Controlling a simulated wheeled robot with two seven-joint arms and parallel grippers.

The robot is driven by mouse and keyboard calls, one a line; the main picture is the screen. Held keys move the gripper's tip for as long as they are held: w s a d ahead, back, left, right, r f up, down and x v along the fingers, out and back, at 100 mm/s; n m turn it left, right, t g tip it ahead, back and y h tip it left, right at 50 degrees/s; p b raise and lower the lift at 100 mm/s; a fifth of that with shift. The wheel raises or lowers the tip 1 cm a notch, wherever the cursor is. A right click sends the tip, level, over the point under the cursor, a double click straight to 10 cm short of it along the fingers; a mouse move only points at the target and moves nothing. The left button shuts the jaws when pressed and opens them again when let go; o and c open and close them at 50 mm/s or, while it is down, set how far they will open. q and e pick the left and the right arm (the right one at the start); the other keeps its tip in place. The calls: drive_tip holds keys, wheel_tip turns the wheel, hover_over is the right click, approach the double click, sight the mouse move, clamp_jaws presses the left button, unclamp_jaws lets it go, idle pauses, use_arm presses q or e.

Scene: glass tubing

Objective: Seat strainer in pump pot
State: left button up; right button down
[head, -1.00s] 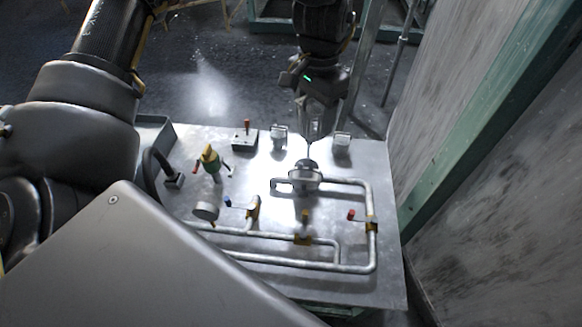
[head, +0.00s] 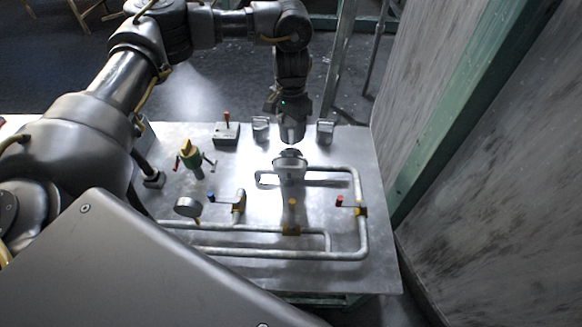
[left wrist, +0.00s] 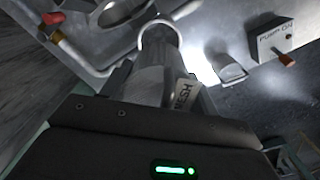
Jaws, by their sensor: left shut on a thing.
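My left gripper (head: 291,138) points down at the back middle of the steel bench, just behind and above the pump pot (head: 289,171). In the left wrist view it is shut on the strainer (left wrist: 160,82), a grey tapered piece with a label reading MESH and a pale ring at its far end. A dark-mouthed metal opening (left wrist: 122,12), seemingly the pot, shows beside that ring. The strainer appears apart from it, but the gap is hard to judge. In the head view I cannot separate the strainer clearly from gripper and pot. My right gripper is not in view.
Pipes (head: 300,253) with red, blue and yellow valve handles run in front of the pot. A gauge (head: 188,207) and a green-yellow fitting (head: 190,157) stand left. A wall rises at right.

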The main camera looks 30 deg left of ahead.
use_arm(q)
wheel_tip(320, 180, down, 6)
drive_tip(key=shift+r+b, duration=0.25)
drive_tip(key=shift+b, duration=0.1)
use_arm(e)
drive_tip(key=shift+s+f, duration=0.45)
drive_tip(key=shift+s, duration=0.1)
